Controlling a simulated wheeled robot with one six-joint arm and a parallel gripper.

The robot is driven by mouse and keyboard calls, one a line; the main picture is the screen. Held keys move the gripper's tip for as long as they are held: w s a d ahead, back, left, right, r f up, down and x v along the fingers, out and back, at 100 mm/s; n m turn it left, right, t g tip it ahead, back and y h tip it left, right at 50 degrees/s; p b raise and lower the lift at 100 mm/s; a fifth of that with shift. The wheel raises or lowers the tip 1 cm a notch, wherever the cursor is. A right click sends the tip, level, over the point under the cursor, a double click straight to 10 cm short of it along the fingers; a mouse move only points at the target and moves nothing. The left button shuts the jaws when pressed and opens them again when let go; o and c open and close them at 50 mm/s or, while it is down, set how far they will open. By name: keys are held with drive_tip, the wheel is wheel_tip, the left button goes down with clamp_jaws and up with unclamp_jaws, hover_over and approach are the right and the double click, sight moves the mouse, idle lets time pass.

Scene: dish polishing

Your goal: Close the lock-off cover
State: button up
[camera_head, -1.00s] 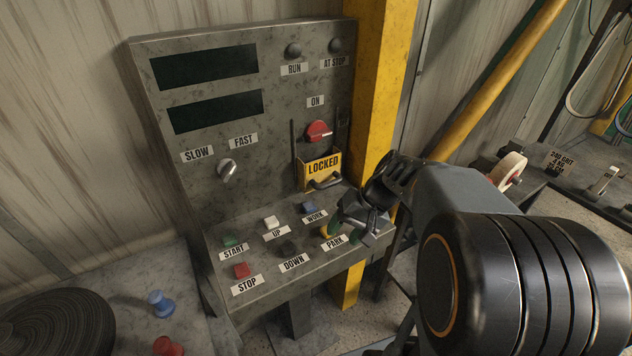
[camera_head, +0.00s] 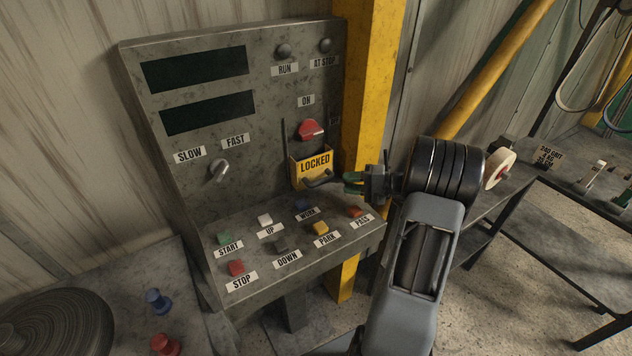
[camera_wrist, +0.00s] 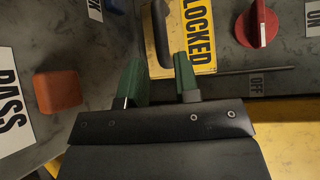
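The yellow lock-off cover (camera_head: 311,163), marked LOCKED, is swung down and leans out from the panel below the red switch knob (camera_head: 311,130), which stands uncovered. The cover's dark bar handle (camera_head: 319,181) is on its front lower part. My gripper (camera_head: 352,182) is just right of the handle, its green fingertips pointing left towards it. In the wrist view, the fingertips of my gripper (camera_wrist: 160,72) are apart, with the near end of the handle (camera_wrist: 160,38) at the gap between them. The cover (camera_wrist: 198,38) lies just beyond; contact cannot be told.
Push buttons, including the orange PASS button (camera_head: 355,211) and yellow PARK button (camera_head: 320,228), stand on the sloped ledge below my gripper. A yellow post (camera_head: 368,100) rises right behind the panel. A side table (camera_head: 548,165) stands at the right.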

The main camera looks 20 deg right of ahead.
sight(324, 182)
drive_tip(key=p+x, duration=0.1)
drive_tip(key=x, duration=0.7)
drive_tip(key=shift+w+a, duration=0.1)
drive_tip(key=shift+a, duration=0.2)
drive_tip(key=shift+c, duration=0.3)
clamp_jaws()
drive_tip(key=shift+p, duration=0.3)
